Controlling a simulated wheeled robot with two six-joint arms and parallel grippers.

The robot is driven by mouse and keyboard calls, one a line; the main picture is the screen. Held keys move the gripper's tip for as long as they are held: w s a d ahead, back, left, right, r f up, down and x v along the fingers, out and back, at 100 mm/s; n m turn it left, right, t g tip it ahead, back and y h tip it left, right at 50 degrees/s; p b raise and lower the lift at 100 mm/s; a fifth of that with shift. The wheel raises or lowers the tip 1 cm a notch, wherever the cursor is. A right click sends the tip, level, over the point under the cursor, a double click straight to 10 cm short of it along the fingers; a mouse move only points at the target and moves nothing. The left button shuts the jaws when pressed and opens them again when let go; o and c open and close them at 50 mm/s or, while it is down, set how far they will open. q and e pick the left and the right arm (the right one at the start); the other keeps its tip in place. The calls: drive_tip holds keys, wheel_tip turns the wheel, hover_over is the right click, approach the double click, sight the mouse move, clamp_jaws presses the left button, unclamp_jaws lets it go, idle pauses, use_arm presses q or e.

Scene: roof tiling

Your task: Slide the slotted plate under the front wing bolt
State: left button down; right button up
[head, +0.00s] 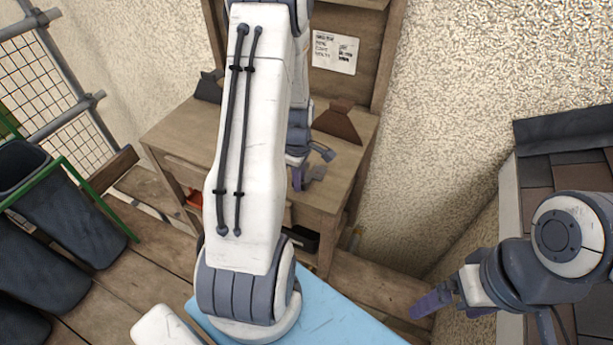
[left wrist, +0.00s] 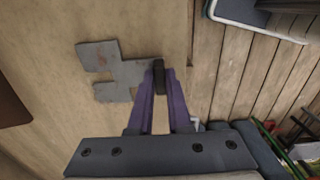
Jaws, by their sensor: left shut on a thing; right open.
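The slotted plate (left wrist: 105,66) is a flat grey piece with cut-out notches, over the wooden bench top in the left wrist view. In the head view it shows small and partly hidden (head: 316,173). My left gripper (left wrist: 160,80) is shut at the plate's right side, with a dark upright piece between its purple fingertips. That piece seems to belong to the plate. I cannot tell whether the plate touches the bench. My right gripper (head: 434,302) is open and empty at the lower right. I can make out no wing bolt.
The wooden bench (head: 180,130) stands against the wall, with a brown piece (head: 338,122) on top and a notice (head: 335,52) above. A slated roof section (head: 565,172) is at the right. Dark tubs (head: 70,205) and a green frame are at the left. A light-blue surface (head: 335,310) lies in front.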

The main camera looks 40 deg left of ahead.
use_arm(q)
drive_tip(key=shift+r+p, duration=2)
drive_tip(key=shift+r, duration=0.45)
